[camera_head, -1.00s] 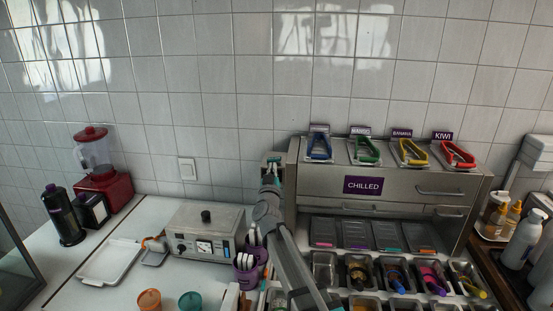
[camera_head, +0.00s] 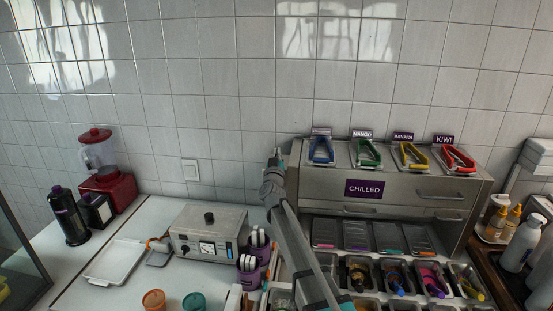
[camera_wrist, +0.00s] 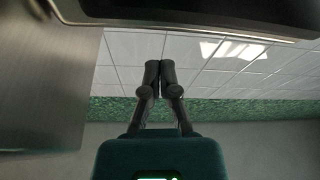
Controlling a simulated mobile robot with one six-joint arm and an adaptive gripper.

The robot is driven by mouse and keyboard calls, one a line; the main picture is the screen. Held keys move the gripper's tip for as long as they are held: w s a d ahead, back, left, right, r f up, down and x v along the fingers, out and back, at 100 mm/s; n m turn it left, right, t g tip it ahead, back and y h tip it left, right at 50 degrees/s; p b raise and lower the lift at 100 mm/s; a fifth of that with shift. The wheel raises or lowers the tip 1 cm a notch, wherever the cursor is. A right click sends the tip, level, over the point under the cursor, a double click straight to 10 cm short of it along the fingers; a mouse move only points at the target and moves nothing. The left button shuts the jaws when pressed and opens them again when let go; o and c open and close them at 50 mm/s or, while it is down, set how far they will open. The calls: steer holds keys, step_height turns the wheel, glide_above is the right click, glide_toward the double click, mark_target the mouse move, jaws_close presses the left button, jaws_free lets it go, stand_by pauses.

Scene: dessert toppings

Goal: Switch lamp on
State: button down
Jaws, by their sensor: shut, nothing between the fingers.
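No lamp is clearly recognisable in the head view. A white wall switch (camera_head: 190,170) is on the tiled wall, left of my arm. My gripper (camera_head: 277,153) is raised near the wall, just left of the steel chilled cabinet and well right of the switch; it is small in this view. In the wrist view my gripper (camera_wrist: 158,66) points upward with its two dark fingers together and nothing between them. A dark overhanging edge (camera_wrist: 190,14) crosses the top of that view; I cannot tell what it belongs to. A lit ceiling panel (camera_wrist: 232,50) shows beyond the fingers.
The chilled cabinet (camera_head: 400,187) with coloured tongs on top stands right of my arm. A metal control box (camera_head: 208,232), a cup of white-handled utensils (camera_head: 250,275), a white tray (camera_head: 115,262) and a red blender (camera_head: 108,190) stand left. Topping bins fill the front right.

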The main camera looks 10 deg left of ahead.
steer(key=shift+w+f+b, duration=0.3)
steer(key=shift+w+b, duration=0.15)
steer(key=shift+w, duration=0.05)
steer(key=shift+d+f+b, duration=0.15)
steer(key=shift+f+b, duration=0.65)
steer(key=shift+d+f+b, duration=0.1)
steer(key=shift+f+b, duration=0.65)
steer(key=shift+s+d+f+m+b, duration=0.15)
steer(key=shift+f+m+b, duration=0.2)
steer(key=shift+m+b, duration=0.25)
steer(key=m+h, duration=0.2)
steer(key=shift+d+f+m, duration=0.1)
steer(key=shift+m, duration=0.3)
steer(key=shift+w+r+p, duration=0.3)
steer(key=shift+r+p, duration=0.6)
steer(key=shift+p, duration=0.15)
steer(key=shift+s, duration=0.1)
steer(key=shift+s, duration=0.5)
